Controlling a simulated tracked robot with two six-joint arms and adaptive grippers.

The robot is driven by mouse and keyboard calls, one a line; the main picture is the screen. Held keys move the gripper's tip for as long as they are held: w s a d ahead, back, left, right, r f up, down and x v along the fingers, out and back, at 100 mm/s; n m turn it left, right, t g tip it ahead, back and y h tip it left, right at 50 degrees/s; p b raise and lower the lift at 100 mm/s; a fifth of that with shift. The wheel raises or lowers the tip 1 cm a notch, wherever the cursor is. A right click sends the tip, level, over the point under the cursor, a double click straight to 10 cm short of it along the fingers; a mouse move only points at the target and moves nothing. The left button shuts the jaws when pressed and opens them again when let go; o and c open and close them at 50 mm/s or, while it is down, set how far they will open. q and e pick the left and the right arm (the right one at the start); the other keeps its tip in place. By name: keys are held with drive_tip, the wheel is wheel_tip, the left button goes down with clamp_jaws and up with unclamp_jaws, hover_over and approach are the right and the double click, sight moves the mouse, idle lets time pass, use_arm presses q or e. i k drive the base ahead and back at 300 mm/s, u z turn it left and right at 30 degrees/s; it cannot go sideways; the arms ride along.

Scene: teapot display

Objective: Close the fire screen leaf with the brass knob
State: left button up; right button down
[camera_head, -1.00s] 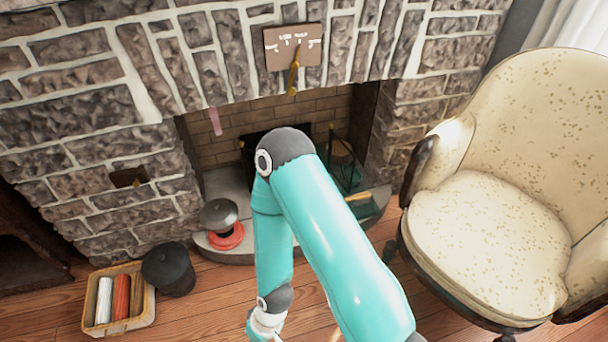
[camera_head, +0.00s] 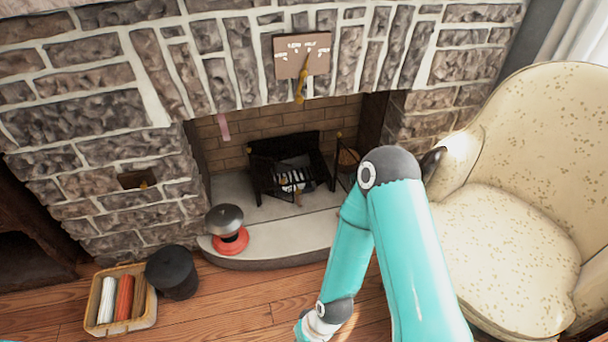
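I cannot clearly make out the fire screen leaf or its brass knob; my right arm covers the right part of the hearth, where a glassy dark-framed panel showed earlier. A black metal grate (camera_head: 265,172) stands in the fireplace opening, with small brass-coloured tips at its upper corners. My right arm comes up from the bottom right, bends at a dark elbow in front of the hearth's right side, and runs down to its wrist at the bottom edge. Its fingers are out of view below. My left gripper is not in view.
A cream armchair (camera_head: 506,268) stands close right of my arm. A red-based grey-topped object (camera_head: 231,240) sits on the left of the hearth slab (camera_head: 285,245). A black bucket (camera_head: 172,272) and a wooden box (camera_head: 95,326) of rolls stand on the floor at left. A lever plate (camera_head: 289,66) hangs above.

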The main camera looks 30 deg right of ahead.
sight(282, 181)
drive_tip(key=z, duration=0.1)
drive_tip(key=i, duration=1)
drive_tip(key=u, duration=0.1)
